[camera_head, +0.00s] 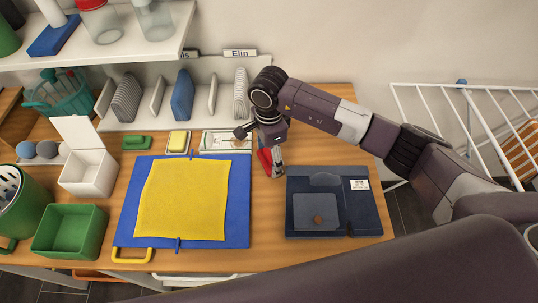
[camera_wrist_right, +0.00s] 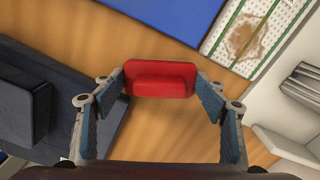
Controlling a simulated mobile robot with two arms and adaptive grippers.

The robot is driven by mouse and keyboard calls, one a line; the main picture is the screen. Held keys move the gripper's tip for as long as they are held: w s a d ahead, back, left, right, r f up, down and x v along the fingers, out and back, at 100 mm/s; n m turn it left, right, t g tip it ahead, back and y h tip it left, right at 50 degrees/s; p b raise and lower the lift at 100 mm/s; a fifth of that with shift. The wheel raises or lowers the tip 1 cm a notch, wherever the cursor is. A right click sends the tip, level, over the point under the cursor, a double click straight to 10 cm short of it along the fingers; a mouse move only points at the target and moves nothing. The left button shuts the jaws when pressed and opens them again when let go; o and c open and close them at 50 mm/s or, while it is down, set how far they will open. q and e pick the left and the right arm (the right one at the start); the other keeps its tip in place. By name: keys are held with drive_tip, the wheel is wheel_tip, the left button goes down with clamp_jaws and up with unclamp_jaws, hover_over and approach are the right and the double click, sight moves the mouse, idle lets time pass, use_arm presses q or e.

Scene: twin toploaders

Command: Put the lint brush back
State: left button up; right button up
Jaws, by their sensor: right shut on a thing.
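The lint brush (camera_wrist_right: 160,79), a red block with a raised ridge, sits between the fingertips of my right gripper (camera_wrist_right: 163,86) in the right wrist view. The fingers are shut on its two ends. In the head view only a bit of red (camera_head: 264,158) shows beside my right gripper (camera_head: 276,166), which points down over the wood table. Whether the brush touches the table is unclear. My left gripper is not in view.
A dark blue tray (camera_head: 350,222) with a label lies to the right, close to my gripper. A blue board (camera_head: 243,225) with a yellow cloth (camera_head: 185,205) lies left. A stained patterned pad (camera_head: 220,140) is behind. A white rack (camera_head: 490,92) stands right.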

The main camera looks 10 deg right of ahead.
sight(269, 154)
drive_tip(key=o, duration=1)
drive_tip(key=shift+f, duration=0.1)
wheel_tip(269, 154, up, 12)
drive_tip(key=b, duration=0.4)
drive_tip(key=shift+r, duration=0.2)
